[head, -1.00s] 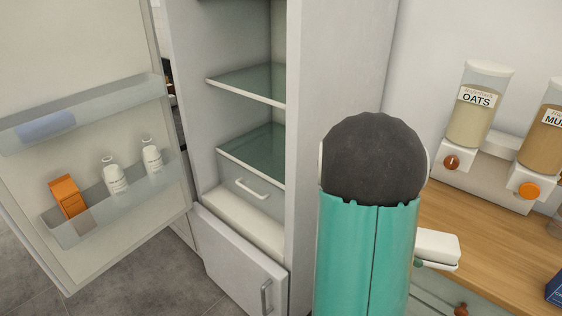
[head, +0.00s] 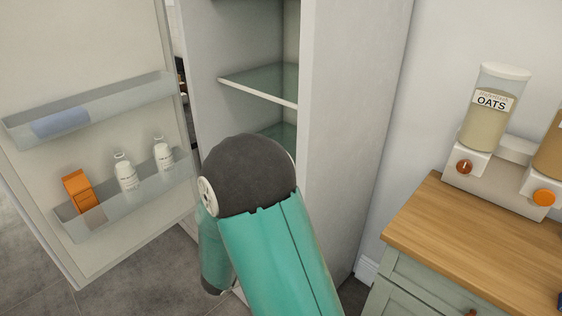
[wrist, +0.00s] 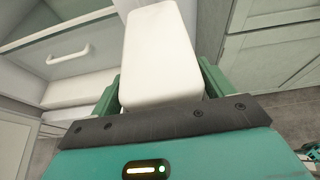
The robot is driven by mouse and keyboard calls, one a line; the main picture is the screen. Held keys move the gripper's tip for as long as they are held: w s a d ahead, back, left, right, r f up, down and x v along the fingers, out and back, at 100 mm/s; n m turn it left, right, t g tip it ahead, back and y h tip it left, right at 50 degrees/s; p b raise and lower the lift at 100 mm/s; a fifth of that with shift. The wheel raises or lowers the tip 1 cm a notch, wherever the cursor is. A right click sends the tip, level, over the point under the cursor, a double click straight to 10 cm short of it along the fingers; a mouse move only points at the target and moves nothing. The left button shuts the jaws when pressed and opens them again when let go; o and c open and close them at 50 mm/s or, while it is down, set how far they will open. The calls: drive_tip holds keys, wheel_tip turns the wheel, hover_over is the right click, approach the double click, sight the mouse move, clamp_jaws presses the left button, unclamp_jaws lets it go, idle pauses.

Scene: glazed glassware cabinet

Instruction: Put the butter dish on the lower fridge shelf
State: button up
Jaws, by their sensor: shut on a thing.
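The white butter dish (wrist: 155,50) is held between the green fingers of my gripper (wrist: 160,88) in the wrist view. My gripper is shut on it. In the head view my arm hides the gripper and the dish. The fridge stands open. Its upper glass shelf (head: 262,84) is in plain view and looks empty. The lower glass shelf (head: 283,133) shows only as a strip beside my arm, and the rest of it is hidden.
The open fridge door (head: 95,50) is at the left, with bottles and an orange carton (head: 78,192) in its racks. The fridge side wall (head: 350,130) stands right of the opening. A wooden counter (head: 450,230) with an oats dispenser (head: 487,115) is at the right. A drawer handle (wrist: 68,54) shows in the wrist view.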

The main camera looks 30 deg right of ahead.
drive_tip(key=w+a+f+n+t+y, duration=0.2)
drive_tip(key=w+a+f+n+t, duration=0.1)
drive_tip(key=w+a, duration=0.5)
drive_tip(key=shift+w+a+f+n+t, duration=0.2)
drive_tip(key=shift+w+f+n+t, duration=0.2)
drive_tip(key=shift+w+n+t, duration=0.45)
drive_tip(key=shift+s, duration=0.2)
drive_tip(key=shift+t, duration=0.25)
